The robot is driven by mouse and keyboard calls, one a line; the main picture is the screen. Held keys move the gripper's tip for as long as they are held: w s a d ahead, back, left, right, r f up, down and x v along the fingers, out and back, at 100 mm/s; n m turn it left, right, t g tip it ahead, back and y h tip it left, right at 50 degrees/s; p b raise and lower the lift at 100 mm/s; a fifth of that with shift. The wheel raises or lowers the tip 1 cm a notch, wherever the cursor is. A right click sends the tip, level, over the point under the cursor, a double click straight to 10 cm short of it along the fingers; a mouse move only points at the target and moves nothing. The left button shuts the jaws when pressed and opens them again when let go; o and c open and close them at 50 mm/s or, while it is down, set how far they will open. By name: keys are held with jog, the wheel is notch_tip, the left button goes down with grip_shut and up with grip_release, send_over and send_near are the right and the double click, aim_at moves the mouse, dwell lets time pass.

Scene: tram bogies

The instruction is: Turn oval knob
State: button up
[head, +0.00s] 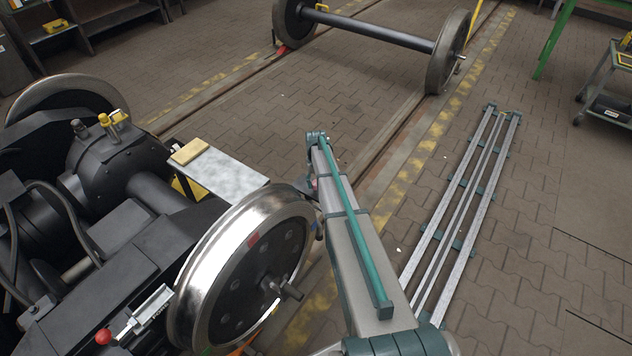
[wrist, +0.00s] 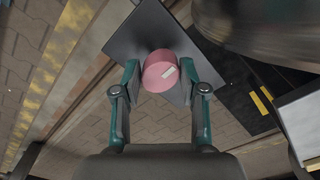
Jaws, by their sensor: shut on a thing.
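In the wrist view a pink, rounded knob (wrist: 159,72) with a small pale mark on its face stands in front of a dark flat plate (wrist: 130,38). My gripper (wrist: 160,76) has its two green fingers on either side of the knob, shut on it. The pale mark is tilted, on the right part of the face. In the head view my arm reaches forward past the shiny wheel; the knob and fingertips cannot be made out there.
A large steel wheel (head: 245,262) and the dark bogie (head: 115,165) are close on the left of my arm. A grey plate with a yellow block (head: 189,151) is behind the wheel. A loose wheelset (head: 385,38) stands on the rails. Long metal rails (head: 462,210) lie at right.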

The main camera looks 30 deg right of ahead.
aim_at(316, 182)
jog(key=n, duration=0.4)
jog(key=shift+n, duration=0.3)
jog(key=n, duration=0.4)
jog(key=shift+n, duration=0.4)
jog(key=o, duration=1.1)
jog(key=shift+o, duration=0.2)
notch_tip(316, 182, up, 12)
